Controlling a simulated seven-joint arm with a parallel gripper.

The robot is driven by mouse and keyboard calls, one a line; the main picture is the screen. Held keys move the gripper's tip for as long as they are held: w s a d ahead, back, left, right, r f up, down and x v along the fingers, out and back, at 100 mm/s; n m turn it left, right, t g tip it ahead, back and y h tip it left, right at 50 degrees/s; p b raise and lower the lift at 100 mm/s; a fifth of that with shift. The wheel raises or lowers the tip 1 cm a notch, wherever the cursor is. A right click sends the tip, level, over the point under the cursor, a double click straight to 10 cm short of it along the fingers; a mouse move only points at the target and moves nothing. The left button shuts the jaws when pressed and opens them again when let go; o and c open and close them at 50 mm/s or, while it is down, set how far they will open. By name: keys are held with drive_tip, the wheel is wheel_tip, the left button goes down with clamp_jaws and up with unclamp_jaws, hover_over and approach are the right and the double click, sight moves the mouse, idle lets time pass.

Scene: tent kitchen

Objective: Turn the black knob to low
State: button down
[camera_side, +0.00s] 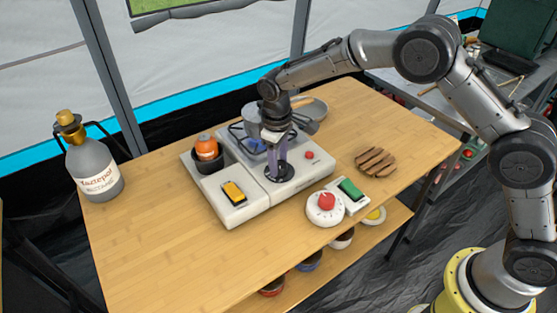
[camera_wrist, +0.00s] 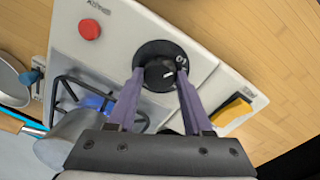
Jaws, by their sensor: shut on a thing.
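The black knob (camera_wrist: 160,75) sits on a round black dial plate on top of the white camping stove (camera_side: 243,209). In the wrist view a white pointer line and white markings show on the knob and plate, too small to read surely. My gripper (camera_wrist: 161,76) is shut on the knob, one purple finger on each side of it. In the side view my gripper (camera_side: 277,170) points down onto the dial plate (camera_side: 280,174), and its fingers hide most of the knob.
A gas bottle (camera_side: 91,165) stands left.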

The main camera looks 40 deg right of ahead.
drive_tip(key=shift+r, duration=0.1)
drive_tip(key=shift+c, duration=1.6)
unclamp_jaws()
wheel_tip(320, 180, up, 14)
drive_tip(key=shift+s+a, duration=0.2)
drive_tip(key=shift+a, duration=0.15)
drive_tip(key=shift+d, duration=0.1)
